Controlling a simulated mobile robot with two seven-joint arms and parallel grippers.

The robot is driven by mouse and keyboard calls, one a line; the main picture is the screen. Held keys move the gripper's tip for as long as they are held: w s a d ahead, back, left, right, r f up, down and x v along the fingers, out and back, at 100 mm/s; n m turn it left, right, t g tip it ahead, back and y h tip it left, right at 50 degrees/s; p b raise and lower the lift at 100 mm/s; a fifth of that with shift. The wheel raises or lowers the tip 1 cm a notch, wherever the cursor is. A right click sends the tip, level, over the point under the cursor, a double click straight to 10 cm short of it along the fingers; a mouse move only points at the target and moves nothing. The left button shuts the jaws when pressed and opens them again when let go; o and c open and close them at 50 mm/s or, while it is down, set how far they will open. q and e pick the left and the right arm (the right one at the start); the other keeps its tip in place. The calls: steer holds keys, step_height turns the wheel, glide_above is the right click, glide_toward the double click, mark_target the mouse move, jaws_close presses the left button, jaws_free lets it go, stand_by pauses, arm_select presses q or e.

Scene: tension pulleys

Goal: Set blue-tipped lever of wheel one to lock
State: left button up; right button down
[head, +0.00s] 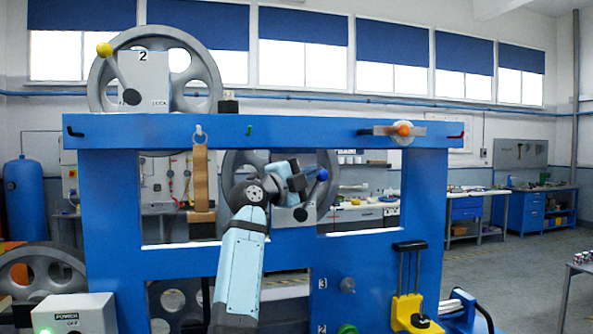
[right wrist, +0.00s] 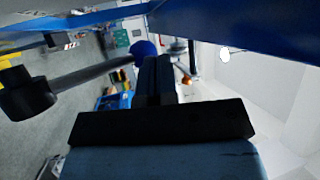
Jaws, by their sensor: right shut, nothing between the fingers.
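The blue-tipped lever's ball (head: 322,174) shows in the head view just right of my right gripper (head: 299,182), in front of a grey spoked wheel (head: 328,160) seen through the blue frame's middle opening. My arm and gripper hide much of this wheel, its number and its lock marking. In the right wrist view the blue ball (right wrist: 143,47) lies close by my shut, empty right gripper (right wrist: 158,65). The lever's grey rod (right wrist: 90,75) runs left from there to a dark hub (right wrist: 27,93). I cannot tell whether the fingers touch the ball. My left gripper is not in view.
The blue frame's top beam (head: 300,130) passes above my right gripper. Wheel two's box (head: 146,82) with a yellow-tipped lever (head: 104,49) stands on it. A hanging brown strap (head: 200,180) is left of my arm. A yellow-and-black device (head: 408,300) stands lower right.

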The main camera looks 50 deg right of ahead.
steer(key=shift+s+d, duration=0.15)
steer(key=shift+d, duration=0.15)
steer(key=shift+f, duration=0.1)
stand_by(0.4)
steer(key=b+v, duration=0.2)
steer(key=v, duration=0.5)
steer(key=shift+a, duration=0.25)
stand_by(0.3)
